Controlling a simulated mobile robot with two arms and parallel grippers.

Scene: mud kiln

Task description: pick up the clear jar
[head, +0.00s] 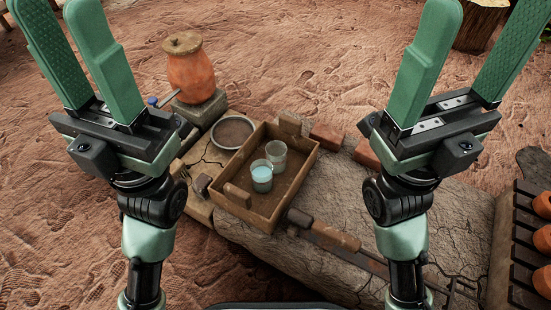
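Two glass vessels stand in a wooden tray (225,204) in the middle of the head view. The rear one looks like an empty clear jar (277,151). The front one is a glass (262,176) holding pale blue liquid, and it partly covers the lower part of the rear jar. My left gripper (62,12) is raised at the upper left, open and empty, apart from the tray. My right gripper (484,14) is raised at the upper right, also open and empty, apart from the tray.
An orange clay pot (191,75) with a lid stands on a block behind the tray. A round sieve or dish (232,132) lies left of the tray. Bricks (327,137) lie to its right. A dark rack (521,255) with clay pots stands at far right. The cracked slab (440,215) has bare room.

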